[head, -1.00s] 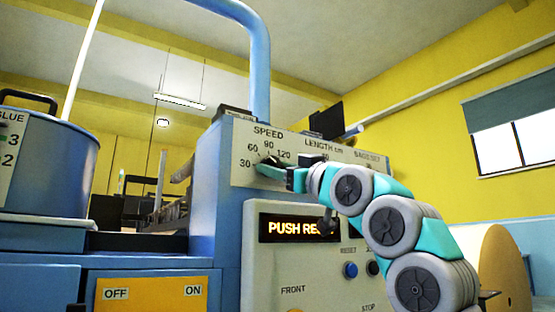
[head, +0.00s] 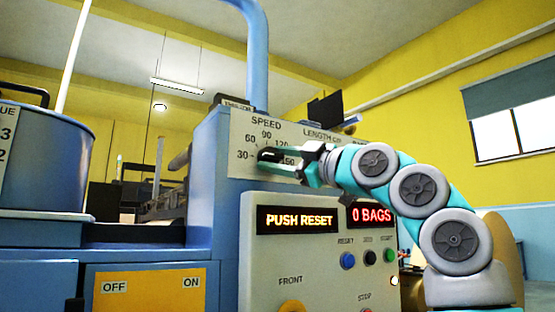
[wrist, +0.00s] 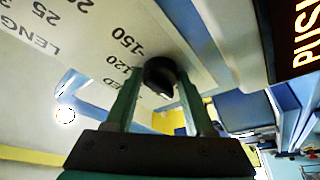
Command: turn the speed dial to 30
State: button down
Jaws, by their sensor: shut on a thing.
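The speed dial (head: 267,155) is a small black knob on the pale scale plate at the top of the blue machine. Numbers 30, 60, 90, 120 and 150 run around it. My gripper (head: 274,158) reaches it from the right and is shut on it. In the wrist view the dial (wrist: 160,74) sits between the two fingertips of my gripper (wrist: 160,85). A light mark shows on the knob's lower part there. I cannot tell which number it points to, as the fingers hide part of the scale.
Below the dial a panel has a PUSH RESET display (head: 297,219), a 0 BAGS display (head: 371,215) and several buttons, including a blue reset button (head: 348,260). A blue glue pot (head: 45,160) stands at the left. An OFF/ON plate (head: 150,291) is lower left.

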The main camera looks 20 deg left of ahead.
dwell(0.4)
jog(key=shift+c, duration=1.3)
grip_release()
jog(key=b+v, duration=0.2)
jog(key=v, duration=0.5)
jog(key=shift+s+d, duration=0.2)
jog(key=shift+d, duration=0.15)
jog(key=shift+f, duration=0.1)
